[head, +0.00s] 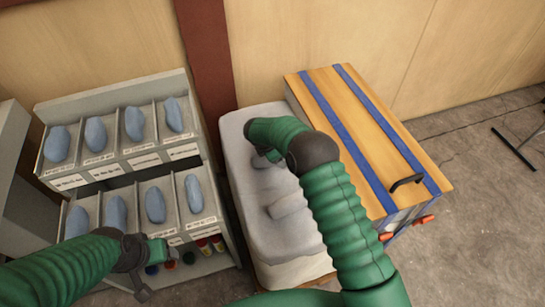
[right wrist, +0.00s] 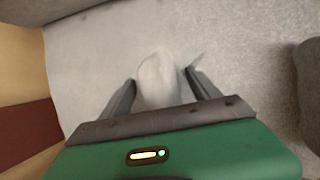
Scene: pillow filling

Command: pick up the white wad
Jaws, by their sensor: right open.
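The white wad (right wrist: 158,80) is a pale, rounded lump in the right wrist view, on a light grey surface. My right gripper (right wrist: 162,92) is open, with one dark finger on each side of the wad; whether they touch it I cannot tell. In the head view my right gripper (head: 262,157) is low over the grey padded block (head: 258,226), and its own wrist mostly hides the wad. My left gripper (head: 150,268) is at the lower left in front of the shelf, and its finger opening is unclear.
A pale grey lump (head: 287,205) lies on the block nearer me. A bin rack (head: 120,180) with several blue lumps stands left. A wooden box (head: 350,125) with blue straps and a black handle stands right. The wall is close behind; floor at far right is mostly clear.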

